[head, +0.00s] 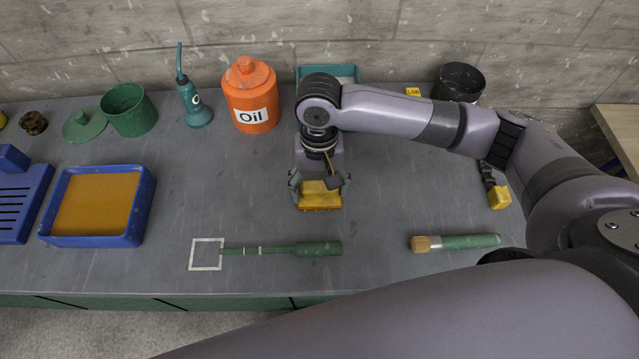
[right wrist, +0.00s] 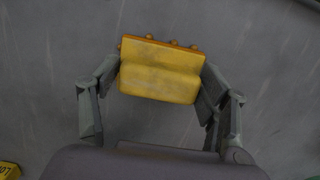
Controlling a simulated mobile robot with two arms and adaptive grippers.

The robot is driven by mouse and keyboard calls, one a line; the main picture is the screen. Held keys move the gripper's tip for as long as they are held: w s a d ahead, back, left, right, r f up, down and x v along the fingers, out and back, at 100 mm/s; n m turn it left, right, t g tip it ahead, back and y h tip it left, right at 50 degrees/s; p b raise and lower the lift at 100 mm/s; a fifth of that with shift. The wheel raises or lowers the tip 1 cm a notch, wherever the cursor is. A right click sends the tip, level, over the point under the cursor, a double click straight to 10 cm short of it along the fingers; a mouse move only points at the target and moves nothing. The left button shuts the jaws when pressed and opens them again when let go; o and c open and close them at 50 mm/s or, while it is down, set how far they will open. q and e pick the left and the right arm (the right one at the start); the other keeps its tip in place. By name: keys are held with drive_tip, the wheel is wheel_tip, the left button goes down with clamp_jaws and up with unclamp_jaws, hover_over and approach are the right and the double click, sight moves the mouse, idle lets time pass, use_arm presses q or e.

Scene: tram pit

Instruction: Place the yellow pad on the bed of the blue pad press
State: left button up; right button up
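The yellow pad (head: 320,196) is a small yellow block with an orange edge, above the middle of the grey bench. My right gripper (head: 320,187) has a finger at each of its sides. The right wrist view shows the pad (right wrist: 160,72) pinched between both fingers of the gripper (right wrist: 160,85), with small knobs along its far edge. A blue slotted thing with a raised block, seemingly the blue pad press (head: 22,200), stands at the far left, partly cut off by the picture edge. My left gripper is not in view.
A blue tray (head: 147,205) with an orange-yellow filling stands between the press and the pad. A green-handled tool (head: 318,249), a white square outline (head: 192,255) and a green brush (head: 470,241) lie in front. An orange oil can (head: 250,85) and green pot (head: 128,112) stand behind.

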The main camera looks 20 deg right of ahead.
drive_tip(key=shift+o, duration=1.2)
